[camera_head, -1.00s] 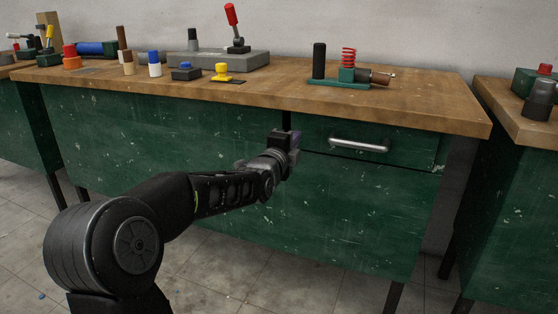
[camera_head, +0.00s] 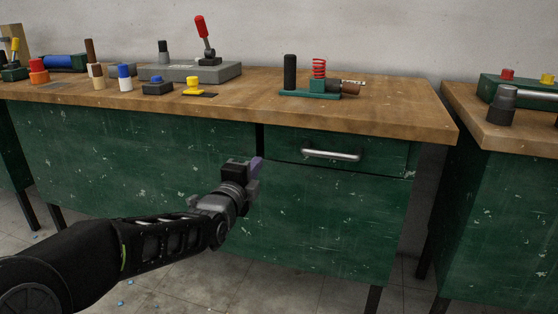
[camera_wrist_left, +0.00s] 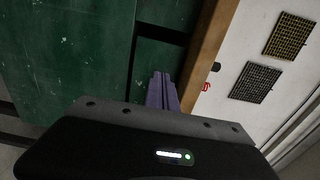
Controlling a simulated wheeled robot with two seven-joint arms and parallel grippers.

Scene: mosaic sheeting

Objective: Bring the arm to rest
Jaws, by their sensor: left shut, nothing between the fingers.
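My left arm (camera_head: 150,238) comes in from the lower left in the head view. My left gripper (camera_head: 257,164) is in front of the green workbench, below the edge of its wooden top (camera_head: 330,118) and left of the drawer handle (camera_head: 331,154). It is shut and empty. In the left wrist view the purple fingers (camera_wrist_left: 161,92) are together, with the green bench front (camera_wrist_left: 60,50) beyond them. The drawer (camera_head: 385,156) looks closed. My right gripper is not in view.
The bench top carries a grey block with a red-handled lever (camera_head: 205,70), a yellow button (camera_head: 193,88), a blue button (camera_head: 157,86) and a red spring fixture (camera_head: 318,82). A second bench (camera_head: 500,190) stands at the right. Floor shows below.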

